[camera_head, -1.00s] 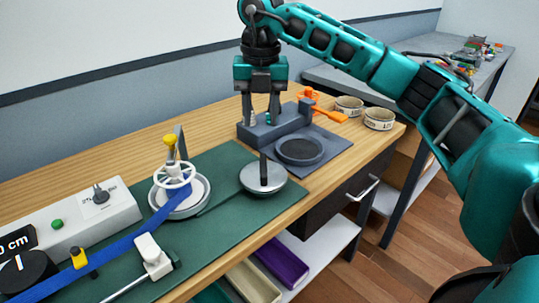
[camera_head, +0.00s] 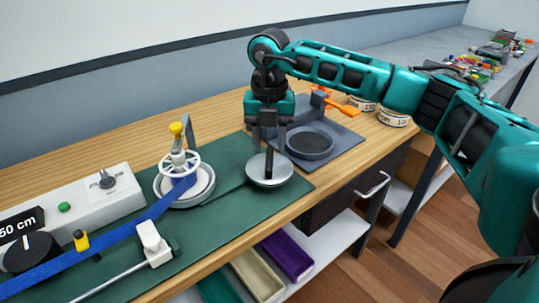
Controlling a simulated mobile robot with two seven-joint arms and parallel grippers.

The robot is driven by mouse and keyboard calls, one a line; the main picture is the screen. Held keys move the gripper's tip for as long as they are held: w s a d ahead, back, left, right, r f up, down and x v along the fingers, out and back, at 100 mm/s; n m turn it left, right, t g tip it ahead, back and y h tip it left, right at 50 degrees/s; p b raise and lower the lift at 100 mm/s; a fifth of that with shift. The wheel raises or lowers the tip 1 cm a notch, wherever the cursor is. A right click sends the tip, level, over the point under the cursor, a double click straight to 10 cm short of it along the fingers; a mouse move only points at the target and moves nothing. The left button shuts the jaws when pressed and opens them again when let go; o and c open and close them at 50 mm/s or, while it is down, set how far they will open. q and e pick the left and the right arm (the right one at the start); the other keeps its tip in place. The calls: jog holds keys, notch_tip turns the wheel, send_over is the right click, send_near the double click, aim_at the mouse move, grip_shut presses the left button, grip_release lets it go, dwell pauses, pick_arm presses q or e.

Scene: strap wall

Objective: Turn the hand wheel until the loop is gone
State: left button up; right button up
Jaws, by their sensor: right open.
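A white spoked wheel (camera_head: 181,165) sits over a round pale drum at the mid left, with a yellow knob (camera_head: 176,128) standing above it. A blue strap (camera_head: 100,248) runs from the lower left up to this drum. To its right is a silver disc (camera_head: 283,177) with a dark upright post (camera_head: 269,168) on it. My right gripper (camera_head: 269,138) is open and points down over the disc, its fingers to either side of the post's upper end. I cannot tell whether they touch it. I see no clear loop in the strap. My left gripper is not in view.
A grey base with a round dark pad (camera_head: 310,143) lies right of the disc. Pale round tins (camera_head: 394,117) stand behind.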

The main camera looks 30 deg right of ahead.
aim_at(269, 157)
jog(key=shift+f, duration=1.95)
jog(key=shift+c, duration=0.3)
grip_shut()
